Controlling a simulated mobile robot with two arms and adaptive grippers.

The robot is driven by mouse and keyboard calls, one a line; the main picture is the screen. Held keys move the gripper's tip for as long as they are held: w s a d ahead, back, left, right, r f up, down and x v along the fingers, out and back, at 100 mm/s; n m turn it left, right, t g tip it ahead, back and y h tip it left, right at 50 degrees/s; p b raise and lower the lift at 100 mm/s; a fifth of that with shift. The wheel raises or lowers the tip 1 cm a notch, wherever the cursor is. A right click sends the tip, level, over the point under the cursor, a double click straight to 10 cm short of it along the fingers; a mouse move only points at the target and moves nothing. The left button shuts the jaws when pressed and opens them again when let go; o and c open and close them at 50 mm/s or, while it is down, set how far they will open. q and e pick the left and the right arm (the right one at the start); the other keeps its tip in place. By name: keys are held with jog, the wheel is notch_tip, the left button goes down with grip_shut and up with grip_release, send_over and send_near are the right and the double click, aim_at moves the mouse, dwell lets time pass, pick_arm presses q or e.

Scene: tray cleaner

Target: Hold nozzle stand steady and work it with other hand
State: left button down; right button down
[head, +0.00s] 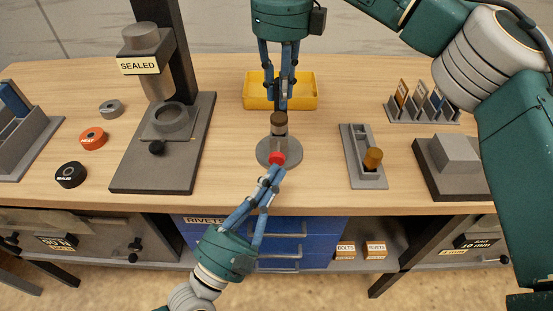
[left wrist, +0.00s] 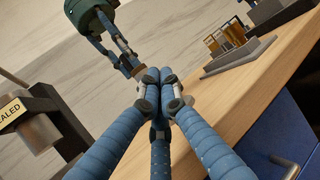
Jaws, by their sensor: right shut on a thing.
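The nozzle stand has a round grey base (head: 264,150), an upright post with a brownish top (head: 279,117) and a red knob (head: 277,158) at its front. It stands upright mid-table. My right gripper (head: 281,106) comes down from above, its fingers shut on the brownish top. In the left wrist view the right gripper (left wrist: 130,66) also meets the brownish top (left wrist: 138,72). My left gripper (head: 271,174) reaches up from the table's front edge, fingertips together at the red knob. Its fingers (left wrist: 158,90) hide most of the stand in the left wrist view.
A yellow tray (head: 251,103) is behind the stand. A press marked SEALED (head: 128,180) stands left. A grey holder with an orange-brown knob (head: 373,158) and a slotted rack (head: 428,121) are right. The wood between them is clear.

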pick_arm(q)
jog(key=shift+w, duration=0.35)
jog(key=shift+w, duration=0.75)
dwell(0.7)
dwell(0.4)
jog(key=shift+s, duration=1.2)
jog(key=shift+s+a, duration=0.2)
jog(key=shift+s, duration=2.3)
